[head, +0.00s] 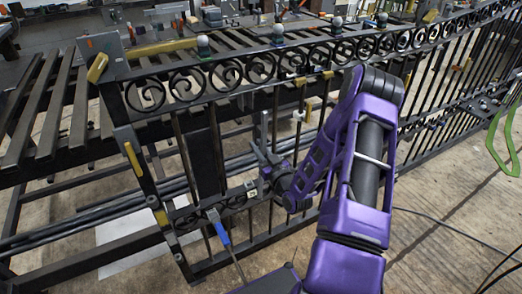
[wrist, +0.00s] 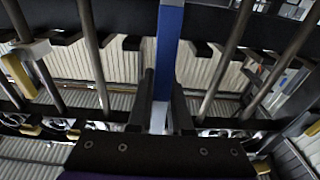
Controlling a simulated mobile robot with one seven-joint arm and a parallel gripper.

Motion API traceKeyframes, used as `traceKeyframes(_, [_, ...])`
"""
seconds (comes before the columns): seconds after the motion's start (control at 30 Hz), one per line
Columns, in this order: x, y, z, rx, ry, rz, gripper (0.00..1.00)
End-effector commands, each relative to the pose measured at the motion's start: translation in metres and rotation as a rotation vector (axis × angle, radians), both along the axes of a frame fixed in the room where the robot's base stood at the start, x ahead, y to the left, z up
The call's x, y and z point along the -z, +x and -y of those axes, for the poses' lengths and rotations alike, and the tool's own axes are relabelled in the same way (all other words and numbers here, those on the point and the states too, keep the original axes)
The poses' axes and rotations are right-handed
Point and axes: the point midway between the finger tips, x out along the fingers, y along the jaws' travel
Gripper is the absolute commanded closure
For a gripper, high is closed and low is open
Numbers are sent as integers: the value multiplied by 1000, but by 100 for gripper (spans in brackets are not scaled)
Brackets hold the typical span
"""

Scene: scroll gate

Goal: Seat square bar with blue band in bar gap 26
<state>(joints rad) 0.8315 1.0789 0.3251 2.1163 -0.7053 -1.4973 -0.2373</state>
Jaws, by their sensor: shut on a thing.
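The square bar with a blue band (wrist: 169,45) runs down the middle of the wrist view, blue above and pale lower down. My gripper (wrist: 164,104) is shut on its lower, pale part, one dark finger on each side. The bar passes in front of a dark rail (wrist: 120,20); I cannot tell whether it sits in a gap. No number 26 is readable.
Round grey bars (wrist: 98,65) (wrist: 228,58) stand on both sides of the held bar in the wrist view. A blue-handled clamp (head: 219,230) is on the gate's lower rail. A slatted bench (head: 50,110) stands behind. Open floor (head: 440,220) lies at the right.

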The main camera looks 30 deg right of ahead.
Motion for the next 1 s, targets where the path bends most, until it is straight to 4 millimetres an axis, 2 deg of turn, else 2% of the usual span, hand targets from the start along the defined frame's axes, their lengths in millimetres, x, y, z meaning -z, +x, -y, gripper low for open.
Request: traceKeyframes(1.0, [2, 67, -3, -1, 0, 5, 100])
